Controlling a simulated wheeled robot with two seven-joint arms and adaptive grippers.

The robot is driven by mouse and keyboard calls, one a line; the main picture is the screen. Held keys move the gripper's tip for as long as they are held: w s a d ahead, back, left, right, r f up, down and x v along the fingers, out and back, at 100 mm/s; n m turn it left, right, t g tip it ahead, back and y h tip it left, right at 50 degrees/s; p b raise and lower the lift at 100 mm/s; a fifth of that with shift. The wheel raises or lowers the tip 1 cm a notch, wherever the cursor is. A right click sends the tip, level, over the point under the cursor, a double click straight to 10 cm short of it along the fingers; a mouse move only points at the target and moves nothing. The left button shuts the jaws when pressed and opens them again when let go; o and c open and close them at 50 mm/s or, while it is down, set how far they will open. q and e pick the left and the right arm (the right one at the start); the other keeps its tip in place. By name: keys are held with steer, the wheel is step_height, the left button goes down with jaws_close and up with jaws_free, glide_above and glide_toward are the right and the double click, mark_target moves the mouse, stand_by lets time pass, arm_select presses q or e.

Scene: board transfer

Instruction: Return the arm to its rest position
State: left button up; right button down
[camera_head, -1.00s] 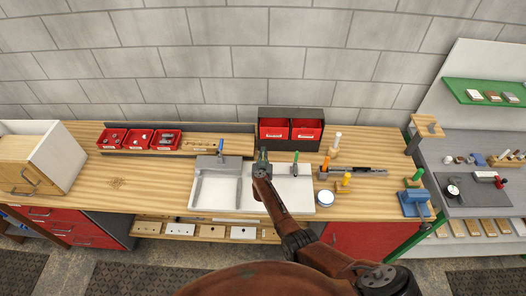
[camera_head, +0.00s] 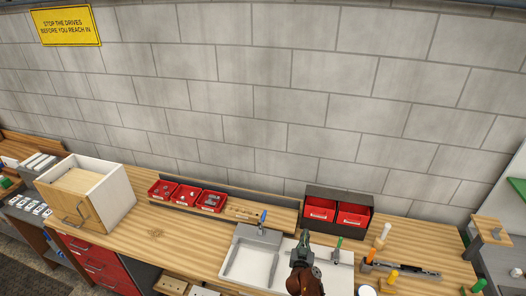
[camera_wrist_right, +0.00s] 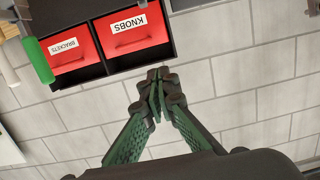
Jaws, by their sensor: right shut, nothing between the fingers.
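My right arm comes up from the bottom of the head view, and its right gripper (camera_head: 305,240) is in front of the white drainboard beside the sink (camera_head: 252,256). The gripper is to the left of and below the dark cabinet with two red bins. In the right wrist view the green-padded fingers of the right gripper (camera_wrist_right: 158,88) meet at their tips, with nothing between them. My left gripper is not in view.
The dark bin cabinet (camera_head: 311,191) has red drawers labelled KNOBS (camera_wrist_right: 128,32) and BRACKETS (camera_wrist_right: 68,54). Red part trays (camera_head: 187,195) and a white-sided wooden cabinet (camera_head: 82,195) stand left on the bench. A green-handled tool (camera_wrist_right: 38,60) is close by the wrist view's left edge. Bare bench lies left of the sink.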

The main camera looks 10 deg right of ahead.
steer(key=s+a+r+n+t+y, duration=0.1)
steer(key=s+r+n+t+y, duration=0.3)
steer(key=s+r+n+y, duration=0.15)
steer(key=s+a+f+n+g+y, duration=0.2)
steer(key=s+f+g+y, duration=0.15)
steer(key=s, duration=0.65)
steer(key=s+a+f+n+g+y, duration=0.25)
steer(key=s+f+g, duration=0.2)
steer(key=s, duration=0.55)
steer(key=s+d+m+g+h, duration=0.35)
steer(key=s+d, duration=0.35)
steer(key=s, duration=0.6)
steer(key=s+d+m+g+h, duration=0.2)
steer(key=s+d+g+h, duration=0.3)
steer(key=s, duration=0.7)
step_height(320, 180, down, 44)
steer(key=s+y+b, duration=0.2)
steer(key=b, duration=1.1)
steer(key=s+f+g+b, duration=0.1)
steer(key=s+f+b, duration=0.4)
steer(key=s+f, duration=0.4)
steer(key=s+f+g+b, duration=0.1)
steer(key=s+f+b, duration=0.4)
steer(key=s+f, duration=0.5)
step_height(320, 180, down, 9)
steer(key=shift+s+r+n+b, duration=0.1)
steer(key=shift+s+n+b, duration=0.05)
steer(key=shift+n+b, duration=0.3)
